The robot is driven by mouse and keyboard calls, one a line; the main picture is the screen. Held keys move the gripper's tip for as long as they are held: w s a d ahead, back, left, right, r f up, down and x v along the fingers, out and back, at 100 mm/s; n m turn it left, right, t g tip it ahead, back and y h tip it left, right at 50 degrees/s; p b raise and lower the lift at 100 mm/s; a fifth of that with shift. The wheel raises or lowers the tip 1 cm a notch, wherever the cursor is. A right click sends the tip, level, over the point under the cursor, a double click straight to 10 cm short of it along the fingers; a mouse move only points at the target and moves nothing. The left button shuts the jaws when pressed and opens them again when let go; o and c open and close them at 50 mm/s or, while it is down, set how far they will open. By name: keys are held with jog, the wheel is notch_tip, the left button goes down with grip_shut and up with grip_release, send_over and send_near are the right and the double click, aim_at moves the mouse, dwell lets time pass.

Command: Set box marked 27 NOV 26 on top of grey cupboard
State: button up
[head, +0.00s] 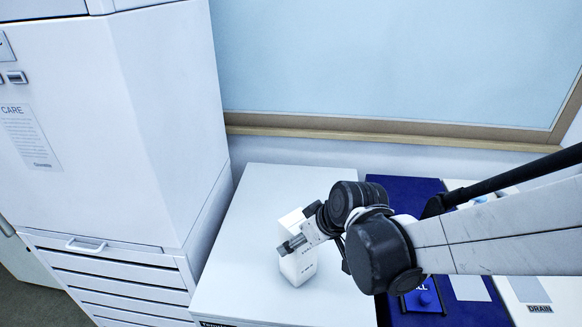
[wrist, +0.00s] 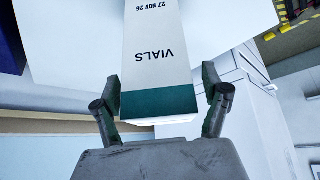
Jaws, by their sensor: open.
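The white box marked 27 NOV 26 (wrist: 155,45) shows in the wrist view with its lettering upside down, the word VIALS and a dark green band at its near end. My gripper (wrist: 160,105) is open, with one finger on each side of the box's banded end and small gaps visible. In the head view the box (head: 300,266) appears to stand on the pale top of the low grey cupboard (head: 245,245), partly hidden by my gripper (head: 291,245). Its base contact is not clear.
A tall white cabinet (head: 170,120) with drawers below stands close on the left. A blue mat (head: 400,187) lies to the right, partly behind my arm, with a label reading DRAIN (head: 539,308) further right. The cupboard top has free room around the box.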

jog(key=shift+v, duration=6)
jog(key=s+d+f+m+t+h+b, duration=0.1)
jog(key=s+d+f+m+h+b, duration=0.1)
jog(key=s+d+m, duration=0.5)
jog(key=d+h+b, duration=0.1)
jog(key=d, duration=0.2)
jog(key=shift+t+h, duration=0.4)
jog(key=shift+s, duration=0.1)
